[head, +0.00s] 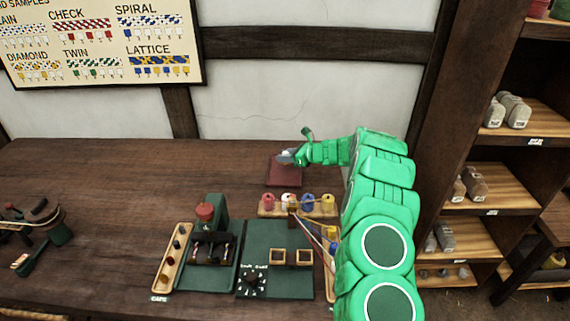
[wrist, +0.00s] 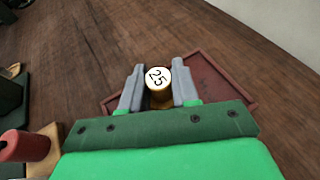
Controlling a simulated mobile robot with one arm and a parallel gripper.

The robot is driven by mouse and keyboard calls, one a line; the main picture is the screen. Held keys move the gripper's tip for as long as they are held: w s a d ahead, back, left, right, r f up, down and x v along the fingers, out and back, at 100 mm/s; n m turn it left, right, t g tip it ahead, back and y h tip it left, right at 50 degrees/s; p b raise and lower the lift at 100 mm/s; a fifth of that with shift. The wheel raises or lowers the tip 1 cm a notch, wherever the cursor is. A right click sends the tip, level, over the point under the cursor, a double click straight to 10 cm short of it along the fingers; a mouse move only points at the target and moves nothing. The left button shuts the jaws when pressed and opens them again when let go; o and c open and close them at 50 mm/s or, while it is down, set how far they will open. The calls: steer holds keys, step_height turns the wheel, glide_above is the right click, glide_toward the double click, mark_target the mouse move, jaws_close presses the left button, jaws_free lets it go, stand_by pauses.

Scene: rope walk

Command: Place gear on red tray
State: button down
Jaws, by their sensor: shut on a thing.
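My gripper (wrist: 159,88) is shut on a small round brass piece with a pale top marked "25", which I take to be the gear (wrist: 158,77). Its teeth cannot be made out. The gripper also shows in the head view (head: 288,157), at the back middle of the bench. The red tray (wrist: 205,72) is a flat dark-red square with a low rim. In the wrist view the held gear appears over the tray; the gap between them cannot be told. In the head view the tray (head: 283,176) lies just below the gripper and looks empty where visible.
A rack of coloured spools (head: 298,206) stands in front of the tray. Green boards with fixtures (head: 275,242) and a wooden strip of caps (head: 172,257) lie nearer. A shelf unit (head: 480,190) stands right. The bench left of the tray is clear.

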mark_target(286, 169)
steer(key=shift+w+a+f, duration=0.1)
steer(key=shift+w+f, duration=0.3)
steer(key=shift+f, duration=1.6)
steer(key=shift+f, duration=0.15)
steer(key=c, duration=0.8)
jaws_free()
steer(key=shift+c, duration=0.2)
steer(key=shift+s+d+r, duration=0.1)
steer(key=shift+d+r, duration=0.15)
steer(key=v, duration=1.1)
steer(key=shift+s+d+r, duration=0.1)
steer(key=shift+d+r, duration=0.05)
